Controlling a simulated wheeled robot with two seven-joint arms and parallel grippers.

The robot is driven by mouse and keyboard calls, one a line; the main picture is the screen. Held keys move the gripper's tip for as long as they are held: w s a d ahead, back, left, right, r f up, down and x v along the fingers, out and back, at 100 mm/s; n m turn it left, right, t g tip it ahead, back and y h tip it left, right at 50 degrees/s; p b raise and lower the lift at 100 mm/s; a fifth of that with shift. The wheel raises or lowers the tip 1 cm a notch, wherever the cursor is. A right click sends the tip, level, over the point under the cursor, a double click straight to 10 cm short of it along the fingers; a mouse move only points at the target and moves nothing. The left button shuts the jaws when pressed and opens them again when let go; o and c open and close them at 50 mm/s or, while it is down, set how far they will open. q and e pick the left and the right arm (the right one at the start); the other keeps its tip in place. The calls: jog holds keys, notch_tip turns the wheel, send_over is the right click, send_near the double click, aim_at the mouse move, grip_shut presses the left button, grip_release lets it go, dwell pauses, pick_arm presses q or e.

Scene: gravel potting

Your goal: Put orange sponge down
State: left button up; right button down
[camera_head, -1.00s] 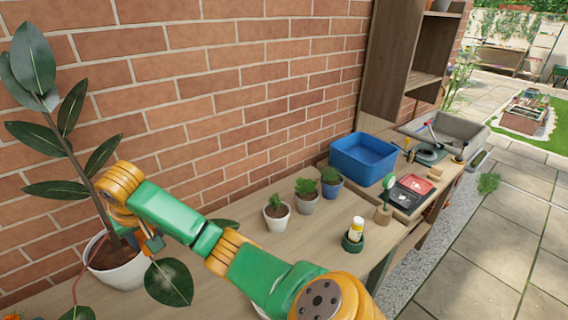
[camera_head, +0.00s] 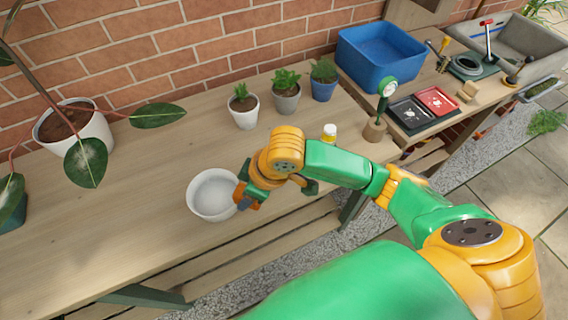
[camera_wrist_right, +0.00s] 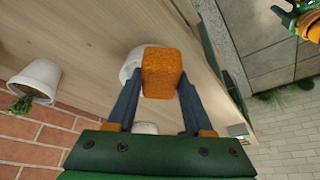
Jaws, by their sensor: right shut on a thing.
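The orange sponge (camera_wrist_right: 162,72) is a block held between the two dark fingers of my right gripper (camera_wrist_right: 160,88) in the right wrist view. In the head view, my right gripper (camera_head: 243,198) is at the right side of a white bowl (camera_head: 208,194) on the wooden bench. The sponge is mostly hidden there by the gripper. In the right wrist view the white bowl (camera_wrist_right: 128,66) shows partly behind the sponge; I cannot tell whether they touch. A green and orange part of mine, perhaps my left gripper (camera_wrist_right: 290,14), shows at the top right corner.
Several small potted plants (camera_head: 285,95) stand along the brick wall. A large white plant pot (camera_head: 78,135) stands at the left. The bench left of the bowl is clear.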

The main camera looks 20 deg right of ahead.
jog(key=w+d+f, duration=0.3)
jog(key=f, duration=0.1)
jog(key=w+d+f, duration=0.3)
jog(key=w, duration=0.1)
jog(key=shift+d+f, duration=0.3)
jog(key=shift+f, duration=0.05)
jog(key=shift+w+f+b, duration=0.15)
jog(key=shift+f+b, duration=0.05)
jog(key=shift+f, duration=0.7)
jog(key=shift+w+f+b, duration=0.1)
jog(key=shift+f+b, duration=0.05)
jog(key=shift+f, duration=0.7)
jog(key=shift+d, duration=0.1)
jog(key=shift+c, duration=1.5)
grip_release()
jog(key=shift+f, duration=0.15)
jog(key=p+v, duration=0.1)
jog(key=v, duration=1.1)
